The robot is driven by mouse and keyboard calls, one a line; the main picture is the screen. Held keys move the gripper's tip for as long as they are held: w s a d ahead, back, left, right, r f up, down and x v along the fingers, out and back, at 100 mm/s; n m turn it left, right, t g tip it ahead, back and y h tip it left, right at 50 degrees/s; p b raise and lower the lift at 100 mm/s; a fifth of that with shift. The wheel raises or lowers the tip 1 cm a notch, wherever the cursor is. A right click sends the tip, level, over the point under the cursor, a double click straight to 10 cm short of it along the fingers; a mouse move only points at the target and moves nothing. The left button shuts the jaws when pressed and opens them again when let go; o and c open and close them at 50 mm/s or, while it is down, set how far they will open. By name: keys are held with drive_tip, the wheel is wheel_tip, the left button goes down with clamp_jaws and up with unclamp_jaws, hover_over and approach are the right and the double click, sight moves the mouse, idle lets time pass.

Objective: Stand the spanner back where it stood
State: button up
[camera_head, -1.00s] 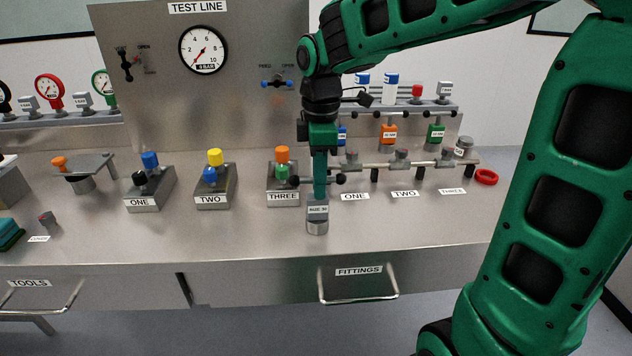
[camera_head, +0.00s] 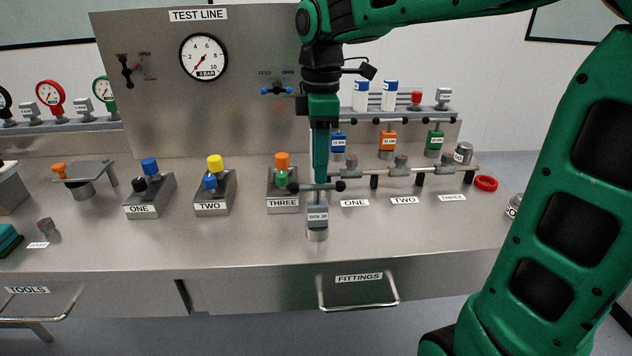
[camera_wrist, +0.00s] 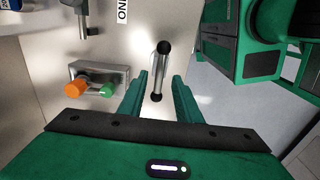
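The spanner (camera_head: 330,187), a T-handled tool with a grey crossbar and black end knobs, stands upright over a small labelled metal block (camera_head: 317,230) near the bench's front. Its lower end meets the block; how deep it sits is hidden. In the wrist view the spanner's bar (camera_wrist: 160,72) shows beyond and between my fingers. My gripper (camera_head: 320,180) points straight down just above the crossbar. The wrist view shows my gripper (camera_wrist: 158,82) open, with clear gaps between both fingers and the bar.
Valve stations ONE (camera_head: 142,210), TWO (camera_head: 212,208) and THREE (camera_head: 283,205) stand left of the spanner. A pipe rail (camera_head: 430,170) runs behind on the right, with a red ring (camera_head: 486,183) beside it. The bench front is mostly clear.

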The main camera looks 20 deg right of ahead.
drive_tip(key=shift+r, duration=2.8)
drive_tip(key=s+d+f+m, duration=0.8)
drive_tip(key=s+m, duration=0.2)
drive_tip(key=s, duration=0.1)
drive_tip(key=s+d+f+m, duration=0.9)
drive_tip(key=s+m, duration=0.1)
drive_tip(key=s, duration=0.2)
drive_tip(key=shift+s+f+m, duration=0.2)
drive_tip(key=shift+f+m, duration=0.1)
drive_tip(key=shift+m, duration=0.1)
